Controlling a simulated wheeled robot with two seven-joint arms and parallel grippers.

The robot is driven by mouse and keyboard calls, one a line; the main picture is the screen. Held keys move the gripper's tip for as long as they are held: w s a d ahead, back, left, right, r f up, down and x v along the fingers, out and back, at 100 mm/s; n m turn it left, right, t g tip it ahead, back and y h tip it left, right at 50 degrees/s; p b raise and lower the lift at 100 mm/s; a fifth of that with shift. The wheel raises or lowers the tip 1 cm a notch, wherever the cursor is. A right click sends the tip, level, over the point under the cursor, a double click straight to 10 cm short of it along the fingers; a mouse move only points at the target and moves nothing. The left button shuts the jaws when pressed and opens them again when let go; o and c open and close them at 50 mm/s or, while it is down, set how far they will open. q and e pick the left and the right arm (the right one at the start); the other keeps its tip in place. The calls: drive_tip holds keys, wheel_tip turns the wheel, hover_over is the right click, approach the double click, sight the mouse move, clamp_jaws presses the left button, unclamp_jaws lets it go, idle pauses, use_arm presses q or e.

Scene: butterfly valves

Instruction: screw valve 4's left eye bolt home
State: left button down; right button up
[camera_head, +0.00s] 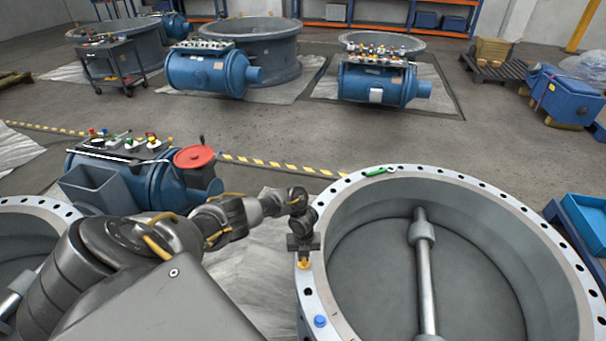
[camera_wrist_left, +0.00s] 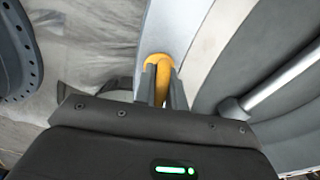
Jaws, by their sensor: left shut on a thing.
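The large grey ring-shaped valve (camera_head: 452,186) stands in front of me on the right, with bolt holes around its flange. A yellow eye bolt (camera_head: 304,264) sits on the left side of that flange. My left gripper (camera_head: 303,250) points down over it. In the left wrist view the jaws (camera_wrist_left: 161,84) are shut on the yellow eye bolt (camera_wrist_left: 158,60), above the flange rim. The jaws hide part of the eye bolt, and its thread is not visible. I cannot read a valve number. My right gripper is not in view.
A blue cap (camera_head: 320,321) sits on the flange nearer me, and a green tool (camera_head: 379,172) lies on its far rim. A blue actuator with a red handwheel (camera_head: 194,157) stands at left. Another ring (camera_head: 40,212) is at the left edge.

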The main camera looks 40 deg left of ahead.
use_arm(q)
drive_tip(key=shift+s+d+f, duration=0.15)
drive_tip(key=shift+s+f, duration=0.05)
drive_tip(key=shift+s, duration=0.05)
drive_tip(key=c, duration=1.7)
unclamp_jaws()
drive_tip(key=shift+c, duration=0.2)
drive_tip(key=shift+o, duration=1.4)
drive_tip(key=shift+r, duration=0.15)
drive_tip(key=shift+w, duration=0.1)
wheel_tip(320, 180, up, 11)
drive_tip(key=shift+f+p, duration=0.1)
drive_tip(key=shift+p, duration=0.95)
